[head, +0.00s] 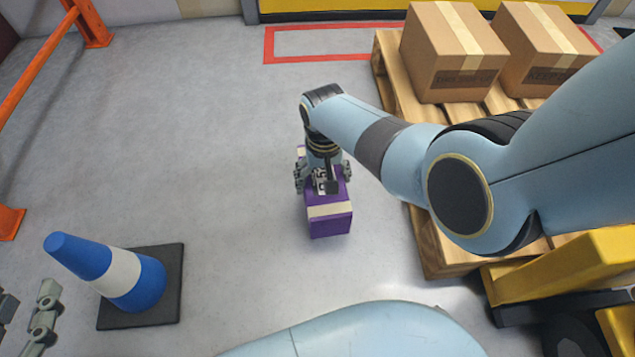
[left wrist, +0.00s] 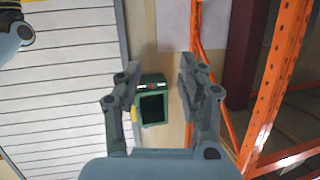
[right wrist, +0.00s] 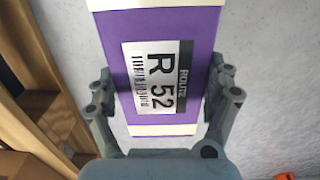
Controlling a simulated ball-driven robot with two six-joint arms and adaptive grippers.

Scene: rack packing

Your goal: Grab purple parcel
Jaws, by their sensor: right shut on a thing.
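The purple parcel (head: 330,219) has pale tape bands and stands in the middle of the head view, over the grey floor. In the right wrist view the purple parcel (right wrist: 160,70) shows a white label reading "ROUTE R 52". My right gripper (head: 322,178) reaches down over it, and in the right wrist view its fingers (right wrist: 160,95) press on both sides. I cannot tell whether the parcel touches the floor. My left gripper (left wrist: 160,85) is open and empty in the left wrist view; part of it shows at the lower left of the head view.
A wooden pallet (head: 428,240) with cardboard boxes (head: 452,50) stands at the right, beside a yellow machine (head: 560,265). A blue and white cone (head: 118,278) stands at the lower left. An orange rack frame (head: 40,62) is at the far left. Floor left of the parcel is clear.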

